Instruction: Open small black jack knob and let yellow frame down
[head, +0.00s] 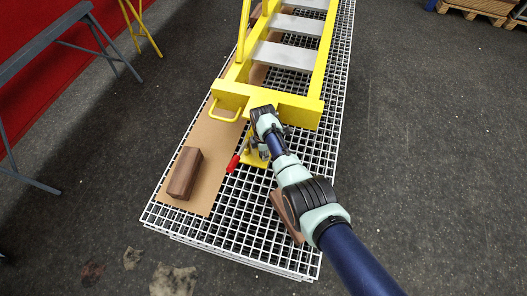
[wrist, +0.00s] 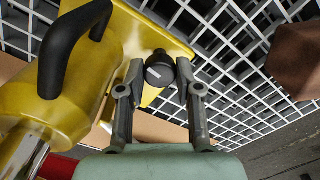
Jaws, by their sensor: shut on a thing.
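The yellow frame (head: 268,100) rests above a white grating, with grey steps between its rails. A yellow jack (head: 250,158) stands at its near end, partly hidden by my arm. In the wrist view the jack's yellow body (wrist: 75,75) has a black handle (wrist: 70,45) and a shiny metal rod (wrist: 22,152). The small black knob (wrist: 160,70), with a white mark, sits between my fingertips. My gripper (wrist: 159,66) is shut on the knob, one finger on each side. In the head view the knob is hidden by my wrist.
The white grating (head: 245,225) carries a brown cardboard sheet (head: 200,140) and a brown block (head: 185,173). Another brown block (head: 287,215) lies partly under my arm. A red lever (head: 233,163) sticks out left of the jack.

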